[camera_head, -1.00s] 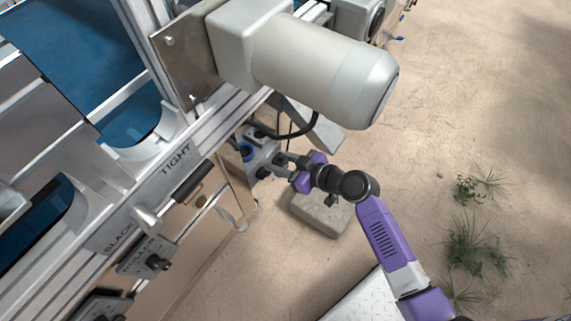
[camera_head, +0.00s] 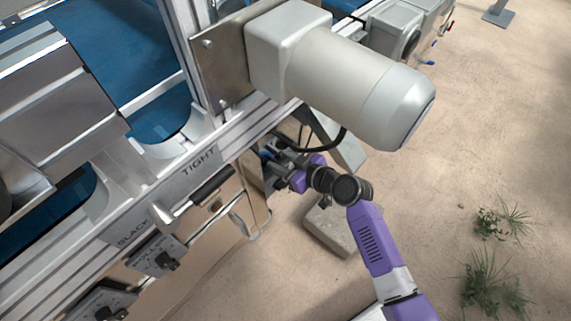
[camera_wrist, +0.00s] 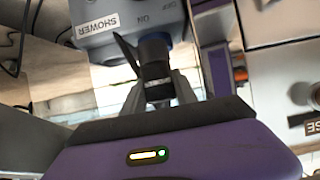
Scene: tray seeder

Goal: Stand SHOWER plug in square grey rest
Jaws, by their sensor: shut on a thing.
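In the wrist view a grey box with a white SHOWER label (camera_wrist: 97,25) and ON and OFF markings fills the top. My gripper (camera_wrist: 157,78) is shut on a dark piece (camera_wrist: 153,50) right in front of this box. I cannot tell whether that piece is the plug or a knob, or whether it is joined to the box. In the head view my gripper (camera_head: 277,172) is beside the machine, below the big grey motor, and partly hides the fittings there. I cannot make out the square grey rest for certain.
The large motor (camera_head: 345,75) overhangs my arm, with a black cable and slanted metal brace below it. A lever (camera_head: 205,190) and knob panels (camera_head: 158,257) are to the left. A stone block (camera_head: 332,228) lies on the floor below my wrist. The floor to the right is open.

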